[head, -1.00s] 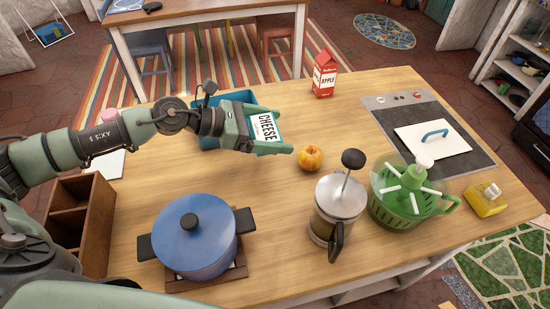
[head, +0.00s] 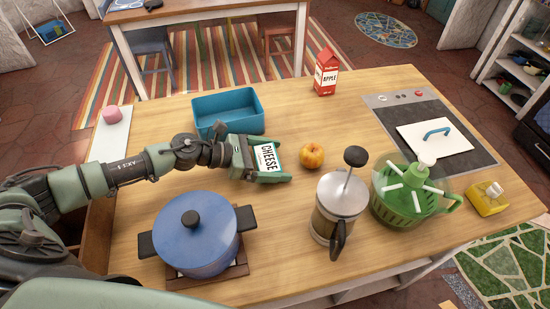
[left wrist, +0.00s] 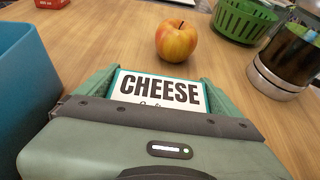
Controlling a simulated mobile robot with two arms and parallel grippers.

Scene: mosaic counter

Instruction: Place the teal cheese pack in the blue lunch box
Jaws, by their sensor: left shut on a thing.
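The teal cheese pack (head: 266,157) has a white label reading CHEESE. My left gripper (head: 268,165) is shut on it, with a finger on each side; the pack also shows between the fingers in the left wrist view (left wrist: 160,90). The blue lunch box (head: 229,112) is open and looks empty. It stands on the counter just behind my left gripper in the head view, and its wall fills the left edge of the left wrist view (left wrist: 25,80). The pack is outside the box, in front of it. My right gripper is not in view.
An apple (head: 311,154) sits right of the pack. A French press (head: 338,205), a green spinner (head: 410,195) and a blue pot (head: 195,240) stand in front. A red apple carton (head: 326,75) stands behind. Bare wood lies left of the box.

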